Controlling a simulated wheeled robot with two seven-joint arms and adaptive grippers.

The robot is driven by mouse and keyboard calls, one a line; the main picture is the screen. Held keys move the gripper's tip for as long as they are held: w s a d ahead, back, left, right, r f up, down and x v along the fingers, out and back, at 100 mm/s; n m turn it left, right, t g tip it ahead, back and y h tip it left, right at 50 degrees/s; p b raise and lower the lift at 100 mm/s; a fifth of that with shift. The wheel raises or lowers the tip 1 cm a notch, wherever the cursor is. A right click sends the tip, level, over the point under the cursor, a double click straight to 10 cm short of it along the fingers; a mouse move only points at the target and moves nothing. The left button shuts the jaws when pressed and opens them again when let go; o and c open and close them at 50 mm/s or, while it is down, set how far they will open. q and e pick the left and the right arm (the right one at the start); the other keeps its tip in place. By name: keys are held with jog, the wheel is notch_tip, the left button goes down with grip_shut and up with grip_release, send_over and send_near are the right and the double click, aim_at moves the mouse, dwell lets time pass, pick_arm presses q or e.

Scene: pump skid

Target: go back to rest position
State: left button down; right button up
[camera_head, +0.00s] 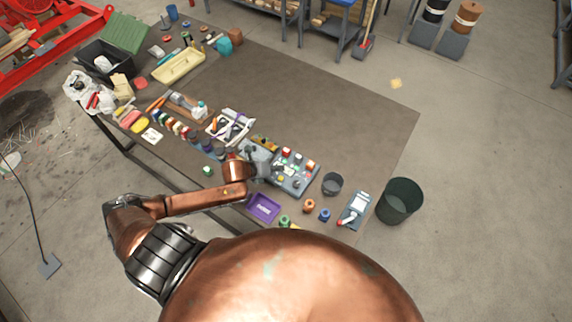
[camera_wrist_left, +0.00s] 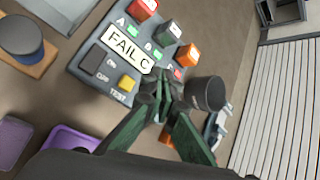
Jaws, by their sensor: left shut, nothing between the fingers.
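My left arm reaches in from the left in the head view. Its gripper (camera_head: 258,166) is over the left side of a grey test panel (camera_head: 296,185) on the table. In the left wrist view the fingers of this gripper (camera_wrist_left: 163,90) are shut and hold nothing. They are in front of the panel, near its yellow TEST button (camera_wrist_left: 127,83); I cannot tell whether they touch it. The panel's display (camera_wrist_left: 125,48) reads "FAIL C". Red, dark and orange blocks stand along its lettered slots. My right gripper is not in view.
Several small parts and tools line the table's near side. The table's far right area (camera_head: 340,110) is clear. A dark bin (camera_head: 399,201) stands at right.

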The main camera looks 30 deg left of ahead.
pick_arm(q)
jog(key=s+d+n+y, duration=0.1)
jog(key=s+d+n, duration=0.4)
jog(key=s+n, duration=0.5)
jog(key=s+a+r+n+g+y, duration=0.2)
jog(key=s+a+n, duration=0.2)
jog(key=s+n, duration=0.55)
jog(key=s+a+r+n+g+y, duration=0.15)
jog(key=s+a+n, duration=0.25)
jog(key=s+n, duration=0.55)
notch_tip(320, 180, down, 40)
jog(key=d+r+n+g+b, duration=0.1)
jog(key=d+n+g+b, duration=0.15)
jog(key=b, duration=0.55)
jog(key=s+f+m+g+b, duration=0.1)
jog(key=s+f+b, duration=0.5)
jog(key=s+f, duration=1.3)
notch_tip(320, 180, down, 4)
jog(key=shift+a+f+h, duration=0.1)
jog(key=shift+a+h, duration=0.25)
jog(key=shift+a, duration=0.05)
